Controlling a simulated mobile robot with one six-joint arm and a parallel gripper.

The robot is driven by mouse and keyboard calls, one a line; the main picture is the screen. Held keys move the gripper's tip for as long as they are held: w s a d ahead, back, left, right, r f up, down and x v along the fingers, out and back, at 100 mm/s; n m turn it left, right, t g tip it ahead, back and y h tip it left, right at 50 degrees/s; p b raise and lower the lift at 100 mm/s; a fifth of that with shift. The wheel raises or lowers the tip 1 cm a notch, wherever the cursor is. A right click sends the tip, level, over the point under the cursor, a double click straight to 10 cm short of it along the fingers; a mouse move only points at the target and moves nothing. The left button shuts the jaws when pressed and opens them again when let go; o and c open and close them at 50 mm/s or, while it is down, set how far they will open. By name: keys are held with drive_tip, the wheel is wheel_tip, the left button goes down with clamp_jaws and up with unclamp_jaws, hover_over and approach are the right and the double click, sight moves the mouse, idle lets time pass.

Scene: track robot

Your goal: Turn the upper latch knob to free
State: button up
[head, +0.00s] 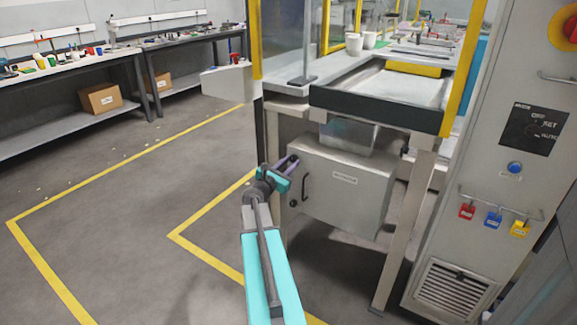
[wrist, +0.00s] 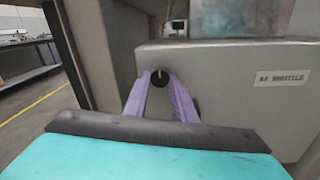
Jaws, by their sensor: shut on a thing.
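The upper latch knob (wrist: 160,78) is a small black round knob on the front of a grey metal box (wrist: 225,65), near its upper left corner in the wrist view. A pale mark on the knob stands about upright. My gripper (wrist: 160,84) has its two purple fingers shut on the knob, one on each side. In the head view my gripper (head: 292,162) is at the upper left of the grey box (head: 345,185) and hides the upper knob.
A dark handle (head: 305,186) and a lower black knob (head: 293,203) are on the box below my gripper. A workbench (head: 375,108) stands above it, with a leg (head: 408,225) to the right. A control cabinet (head: 490,180) is at the far right. Floor at left is clear.

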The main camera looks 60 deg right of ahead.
drive_tip(key=shift+f+b, duration=0.1)
drive_tip(key=shift+b, duration=0.35)
drive_tip(key=m+b, duration=0.3)
drive_tip(key=b, duration=0.2)
drive_tip(key=shift+f+m, duration=0.15)
drive_tip(key=shift+m, duration=0.25)
drive_tip(key=m+b, duration=0.5)
drive_tip(key=b, duration=0.1)
drive_tip(key=shift+w+b, duration=0.1)
drive_tip(key=shift+b, duration=0.25)
drive_tip(key=m+b, duration=0.6)
drive_tip(key=b, duration=0.1)
drive_tip(key=shift+g+h, duration=0.3)
drive_tip(key=m+b, duration=0.3)
drive_tip(key=shift+r, duration=0.3)
drive_tip(key=shift+m, duration=0.3)
drive_tip(key=o, duration=1)
drive_tip(key=shift+o, duration=0.2)
drive_tip(key=shift+w, duration=0.1)
